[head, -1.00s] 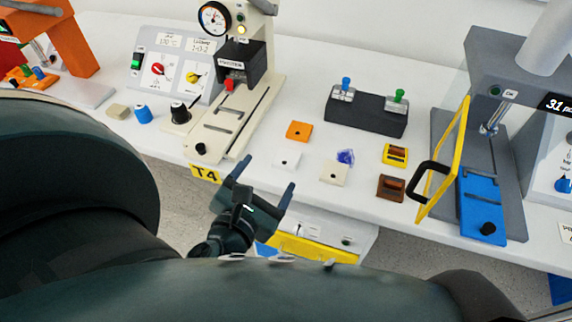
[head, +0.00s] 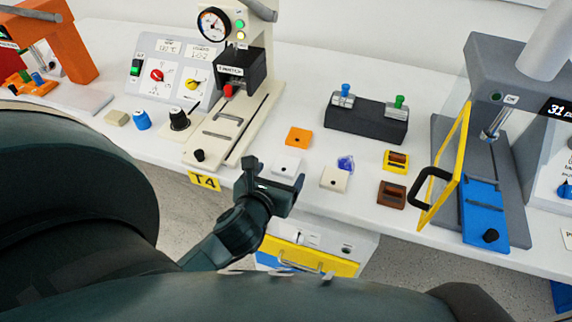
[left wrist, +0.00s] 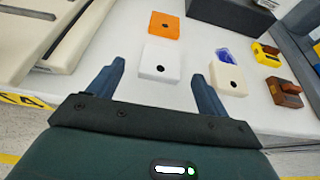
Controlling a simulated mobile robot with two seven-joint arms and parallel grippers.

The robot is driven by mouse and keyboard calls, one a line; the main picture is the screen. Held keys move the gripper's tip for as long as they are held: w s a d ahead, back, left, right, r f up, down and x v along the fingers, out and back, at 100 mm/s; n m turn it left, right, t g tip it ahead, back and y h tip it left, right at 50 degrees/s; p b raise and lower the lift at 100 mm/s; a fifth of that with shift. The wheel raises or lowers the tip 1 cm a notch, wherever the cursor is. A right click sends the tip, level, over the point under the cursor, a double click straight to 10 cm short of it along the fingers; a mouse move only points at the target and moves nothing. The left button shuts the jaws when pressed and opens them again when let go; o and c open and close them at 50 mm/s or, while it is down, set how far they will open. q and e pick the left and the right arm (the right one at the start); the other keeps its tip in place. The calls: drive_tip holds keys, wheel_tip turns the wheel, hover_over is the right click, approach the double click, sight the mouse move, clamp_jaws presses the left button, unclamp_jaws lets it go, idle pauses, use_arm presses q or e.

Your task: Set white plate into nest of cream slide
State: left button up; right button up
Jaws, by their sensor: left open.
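The white plate (head: 287,164), a small flat square with a dark centre hole, lies near the table's front edge. It also shows in the left wrist view (left wrist: 161,60), between and just beyond my fingertips. My left gripper (head: 275,172) is open and empty, its fingers pointing at the plate's near side; in the left wrist view (left wrist: 158,72) the fingers straddle the near part of it. I cannot tell how high they are above the table. The cream slide (head: 210,143), with a black knob and grey bars, is at the base of the cream press, left of the plate. My right gripper is not in view.
An orange plate (head: 298,138) lies behind the white plate, and a cream plate (head: 335,179) to its right. Further right are a blue piece (head: 345,163), a yellow block (head: 396,160) and a brown block (head: 391,194). A black stand (head: 365,124) is behind. A yellow-framed guard (head: 446,165) stands at right.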

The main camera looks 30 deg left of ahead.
sight(286, 164)
use_arm(q)
drive_tip(key=x, duration=0.3)
drive_tip(key=shift+w, duration=0.4)
drive_tip(key=c, duration=1.1)
